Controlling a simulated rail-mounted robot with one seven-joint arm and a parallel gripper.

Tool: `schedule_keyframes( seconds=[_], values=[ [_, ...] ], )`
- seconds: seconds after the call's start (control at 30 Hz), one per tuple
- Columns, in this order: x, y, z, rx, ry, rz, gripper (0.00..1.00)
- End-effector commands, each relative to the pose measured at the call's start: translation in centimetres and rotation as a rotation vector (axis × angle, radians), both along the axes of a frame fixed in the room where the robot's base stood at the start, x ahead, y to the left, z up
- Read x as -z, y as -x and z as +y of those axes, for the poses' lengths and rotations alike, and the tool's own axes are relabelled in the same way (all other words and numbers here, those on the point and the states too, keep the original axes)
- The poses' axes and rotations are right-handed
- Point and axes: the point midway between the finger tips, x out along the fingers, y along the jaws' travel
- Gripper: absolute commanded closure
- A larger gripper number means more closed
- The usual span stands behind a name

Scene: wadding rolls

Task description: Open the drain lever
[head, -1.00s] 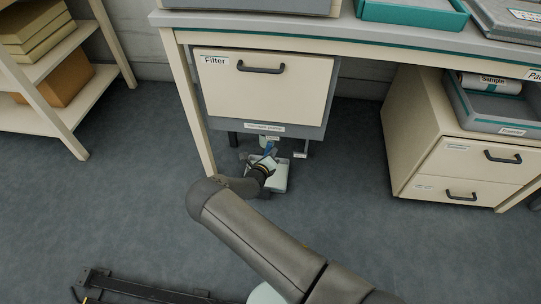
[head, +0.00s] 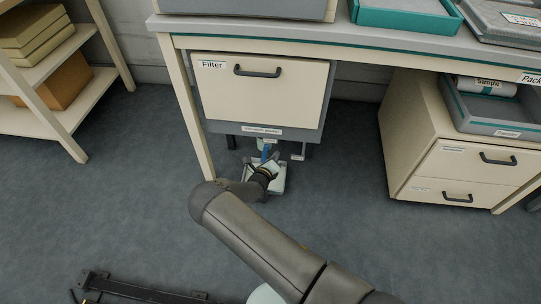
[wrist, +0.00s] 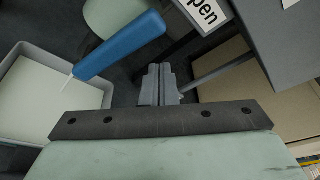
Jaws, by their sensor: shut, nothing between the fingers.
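The drain lever is a blue handle (head: 265,149) below the Filter cabinet. In the wrist view the blue lever (wrist: 120,47) slants across the upper left, and a white label reading "pen", its first letter cut off, (wrist: 206,10) is at the top right. My gripper (head: 272,162) is low beneath the cabinet, close to the lever and over the tray. In the wrist view my gripper's fingers (wrist: 158,82) are together and empty. They are to the right of the lever, with a visible gap in the picture. Contact is not visible.
A pale tray (head: 277,187) lies on the floor under the cabinet; its rim also shows in the wrist view (wrist: 65,58). The Filter cabinet (head: 262,95) hangs above, beside a table leg (head: 184,120). A drawer unit (head: 455,165) stands right.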

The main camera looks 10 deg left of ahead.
Motion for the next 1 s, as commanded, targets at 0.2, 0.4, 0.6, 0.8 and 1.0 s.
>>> schedule_keyframes(
  seconds=[0.2,0.4,0.6,0.8,1.0],
  values=[
    [-0.3,3.6,0.3,0.0,0.002,0.004,1.0],
    [-0.4,7.3,1.6,0.002,0.002,0.002,1.0],
    [-0.3,9.1,2.3,0.004,0.001,0.003,1.0],
    [-0.2,9.4,2.4,0.005,0.002,0.002,1.0],
    [-0.2,9.4,2.4,0.005,0.002,0.002,1.0]
  ],
)
